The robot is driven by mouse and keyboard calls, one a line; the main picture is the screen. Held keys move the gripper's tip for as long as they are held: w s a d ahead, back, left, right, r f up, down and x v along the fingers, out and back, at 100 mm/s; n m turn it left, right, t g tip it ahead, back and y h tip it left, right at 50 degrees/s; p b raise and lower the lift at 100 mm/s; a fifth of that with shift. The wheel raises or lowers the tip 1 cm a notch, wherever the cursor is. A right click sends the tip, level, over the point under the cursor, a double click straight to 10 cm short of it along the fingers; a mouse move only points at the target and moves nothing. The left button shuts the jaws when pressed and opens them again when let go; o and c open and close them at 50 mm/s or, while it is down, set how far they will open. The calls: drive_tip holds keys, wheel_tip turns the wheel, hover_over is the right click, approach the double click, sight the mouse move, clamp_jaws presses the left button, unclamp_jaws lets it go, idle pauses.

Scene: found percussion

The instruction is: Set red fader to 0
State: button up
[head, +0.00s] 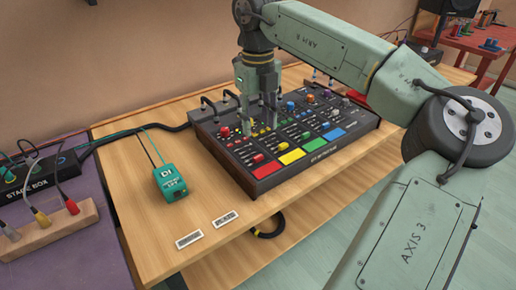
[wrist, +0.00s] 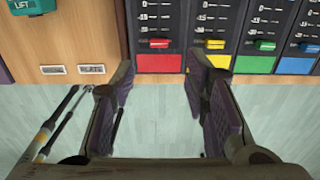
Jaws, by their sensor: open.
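The black mixer (head: 305,140) lies on the wooden table. Its red fader (head: 257,158) is in the leftmost column, just above the red pad (head: 267,169). In the wrist view the red fader cap (wrist: 159,43) sits low on its slot, at the lower end of the scale, below the upper marks that include 0. My gripper (head: 259,128) is over the left part of the mixer, fingers pointing down. In the wrist view its open fingers (wrist: 163,72) are apart and empty, with the red fader between them in the picture, beyond the tips. Fingertip height above the panel is unclear.
Yellow (wrist: 215,44), green (wrist: 265,45) and blue (wrist: 309,47) faders are in the neighbouring columns. Cables and plugs stand along the mixer's back edge. A teal box (head: 170,182) and two labels (head: 189,240) lie on clear table to the left.

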sight(258, 156)
wheel_tip(258, 156, down, 9)
drive_tip(key=shift+f+p, duration=0.2)
drive_tip(key=shift+p, duration=0.6)
clamp_jaws()
idle(0.4)
